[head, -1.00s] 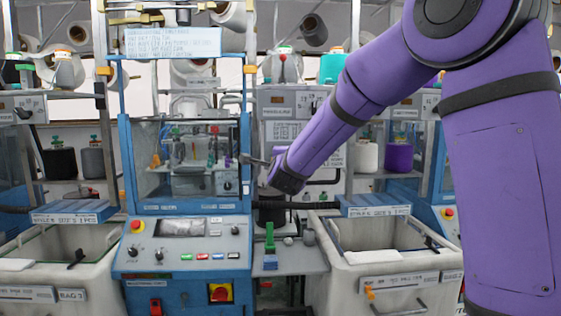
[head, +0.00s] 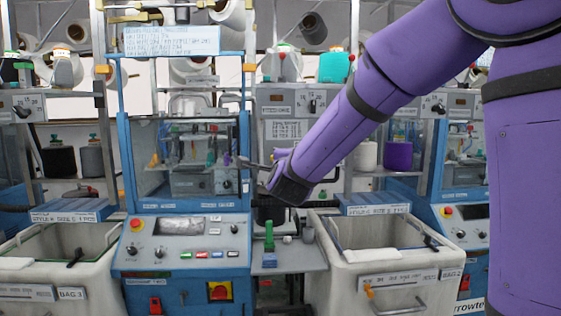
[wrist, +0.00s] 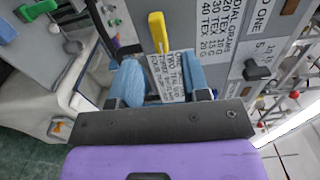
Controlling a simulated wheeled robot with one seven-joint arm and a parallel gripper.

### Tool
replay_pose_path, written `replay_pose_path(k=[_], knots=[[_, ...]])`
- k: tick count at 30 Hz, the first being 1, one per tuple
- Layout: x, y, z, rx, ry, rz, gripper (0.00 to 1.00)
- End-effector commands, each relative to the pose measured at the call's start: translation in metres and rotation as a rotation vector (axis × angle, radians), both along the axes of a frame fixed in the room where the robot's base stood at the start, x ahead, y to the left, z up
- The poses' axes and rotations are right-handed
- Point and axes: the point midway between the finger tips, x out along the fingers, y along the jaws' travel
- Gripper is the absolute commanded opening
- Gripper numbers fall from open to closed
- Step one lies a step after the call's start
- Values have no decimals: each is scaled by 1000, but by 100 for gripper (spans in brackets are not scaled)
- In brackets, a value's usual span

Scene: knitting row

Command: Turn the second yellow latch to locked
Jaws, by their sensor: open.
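In the wrist view a yellow latch (wrist: 158,32) stands on a grey panel, just beyond my gripper and roughly in line with the gap between its fingers. My gripper (wrist: 162,84) is open, with two blue fingertips apart, and nothing is held between them. A lettered white label (wrist: 172,86) shows between and behind the fingers. In the head view my gripper (head: 246,162) is at the right edge of the middle machine's window, small and partly hidden by my wrist. Yellow pieces sit on the machine's left post (head: 103,70) and right post (head: 249,68). I cannot tell which latch is the second.
The blue-framed machine (head: 184,246) has a control panel with buttons and a red-yellow switch. Whitish bins stand at left (head: 28,272) and right (head: 335,275). A green-handled device (head: 269,240) sits on the shelf between. A black knob (wrist: 257,68) is right of my fingers.

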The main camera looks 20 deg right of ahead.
Motion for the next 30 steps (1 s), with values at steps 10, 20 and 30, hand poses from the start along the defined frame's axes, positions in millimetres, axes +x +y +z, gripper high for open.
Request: replay_pose_path(k=[10,20,30], knots=[[-38,11,-1,0,1,0,43],[-39,11,-1,0,1,0,43],[-48,14,4,-55,54,55,43]])
